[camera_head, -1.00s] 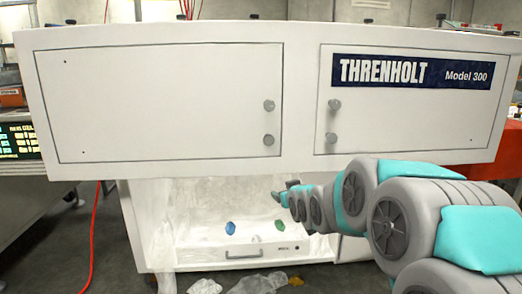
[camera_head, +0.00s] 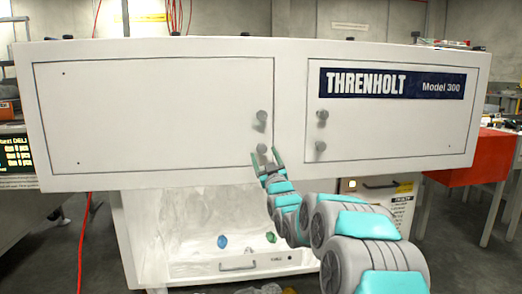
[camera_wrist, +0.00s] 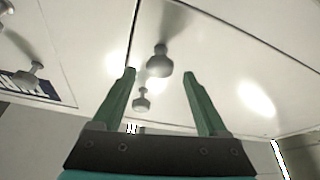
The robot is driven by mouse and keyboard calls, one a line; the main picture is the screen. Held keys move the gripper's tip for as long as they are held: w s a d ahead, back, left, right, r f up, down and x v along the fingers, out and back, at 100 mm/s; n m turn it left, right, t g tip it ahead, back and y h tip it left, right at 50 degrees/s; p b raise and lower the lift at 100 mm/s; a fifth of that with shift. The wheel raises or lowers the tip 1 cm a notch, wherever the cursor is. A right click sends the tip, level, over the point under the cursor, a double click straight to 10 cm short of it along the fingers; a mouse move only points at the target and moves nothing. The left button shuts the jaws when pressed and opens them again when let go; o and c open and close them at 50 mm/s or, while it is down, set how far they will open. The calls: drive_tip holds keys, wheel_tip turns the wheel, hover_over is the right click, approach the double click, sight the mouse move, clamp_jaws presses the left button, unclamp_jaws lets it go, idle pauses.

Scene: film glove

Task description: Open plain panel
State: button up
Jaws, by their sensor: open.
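The plain panel (camera_head: 150,120) is the white, unlabelled left door on the front of the white cabinet, and it looks shut. Two grey round knobs stand at its right edge: an upper knob (camera_head: 262,116) and a lower knob (camera_head: 261,148). My gripper (camera_head: 265,154) is open at the lower knob, with its green fingers pointing up towards the panel. In the wrist view, the lower knob (camera_wrist: 160,62) sits between and just beyond the open fingertips (camera_wrist: 159,73), with nothing gripped. The upper knob (camera_wrist: 141,100) shows farther off. Contact with the lower knob cannot be told.
The right door carries a blue THRENHOLT Model 300 label (camera_head: 390,84) and two knobs (camera_head: 321,130). Below is an open bay with a drawer (camera_head: 238,264) and small blue (camera_head: 222,241) and green (camera_head: 270,237) objects. A red table (camera_head: 470,172) stands right.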

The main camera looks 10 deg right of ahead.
sight(262, 150)
drive_tip(key=x, duration=0.3)
drive_tip(key=shift+r, duration=0.1)
drive_tip(key=shift+w+r, duration=0.15)
drive_tip(key=shift+w, duration=0.55)
clamp_jaws()
drive_tip(key=shift+a, duration=0.1)
idle(0.9)
